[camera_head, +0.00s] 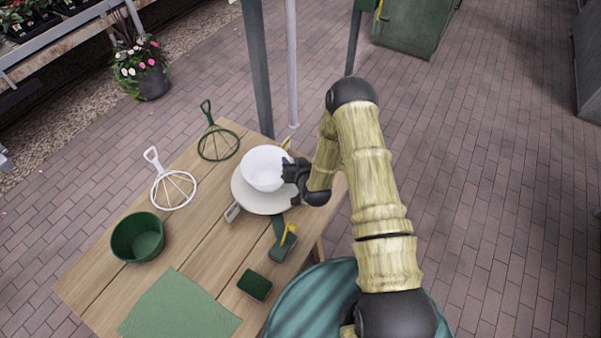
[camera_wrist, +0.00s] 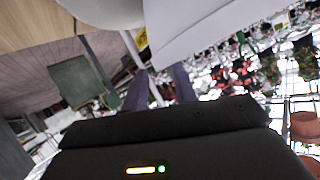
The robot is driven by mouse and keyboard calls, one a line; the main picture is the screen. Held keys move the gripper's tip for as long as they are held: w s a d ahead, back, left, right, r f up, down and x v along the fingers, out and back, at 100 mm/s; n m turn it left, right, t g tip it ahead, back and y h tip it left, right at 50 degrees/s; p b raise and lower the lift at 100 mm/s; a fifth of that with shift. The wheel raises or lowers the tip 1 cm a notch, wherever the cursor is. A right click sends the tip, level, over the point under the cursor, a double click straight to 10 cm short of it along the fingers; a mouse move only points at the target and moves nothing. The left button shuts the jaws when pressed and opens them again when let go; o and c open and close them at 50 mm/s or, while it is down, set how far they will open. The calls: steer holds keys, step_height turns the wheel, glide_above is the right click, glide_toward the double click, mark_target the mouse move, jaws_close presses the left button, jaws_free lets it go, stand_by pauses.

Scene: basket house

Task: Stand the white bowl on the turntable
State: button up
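The white bowl (camera_head: 264,168) is upright over the pale round turntable (camera_head: 246,198) near the table's far right corner. I cannot tell whether its base touches the turntable or is slightly above it. My gripper (camera_head: 291,171) is at the bowl's right rim and appears shut on it; the fingertips are partly hidden. In the wrist view a white surface, apparently the bowl (camera_wrist: 205,28), fills the top close to my dark gripper, and a pale rounded edge, apparently the turntable (camera_wrist: 105,10), shows at the top left.
On the wooden table (camera_head: 205,240) are a green wire hoop (camera_head: 218,145), a white wire hoop (camera_head: 174,190), a green pot (camera_head: 138,238), a green cloth (camera_head: 180,308), a dark green block (camera_head: 254,285) and a green item with a yellow part (camera_head: 284,243). Posts stand behind the table.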

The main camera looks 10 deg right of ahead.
steer(key=b+v, duration=0.3)
steer(key=v, duration=0.7)
steer(key=shift+s+r, duration=0.1)
steer(key=shift+r, duration=0.05)
steer(key=s+d+r+n+g+h, duration=0.1)
steer(key=s+d+r+g, duration=0.15)
steer(key=r, duration=0.25)
steer(key=s+d+r+g+h, duration=0.2)
steer(key=r+g, duration=0.1)
steer(key=r, duration=0.3)
steer(key=s+d+r+g, duration=0.2)
steer(key=s+r+g, duration=0.2)
steer(key=s+r, duration=0.4)
steer(key=s, duration=0.4)
steer(key=shift+s+d+r+m+h, duration=0.25)
steer(key=shift+s+d+m+h, duration=0.05)
steer(key=shift+d, duration=0.05)
steer(key=shift+g, duration=0.25)
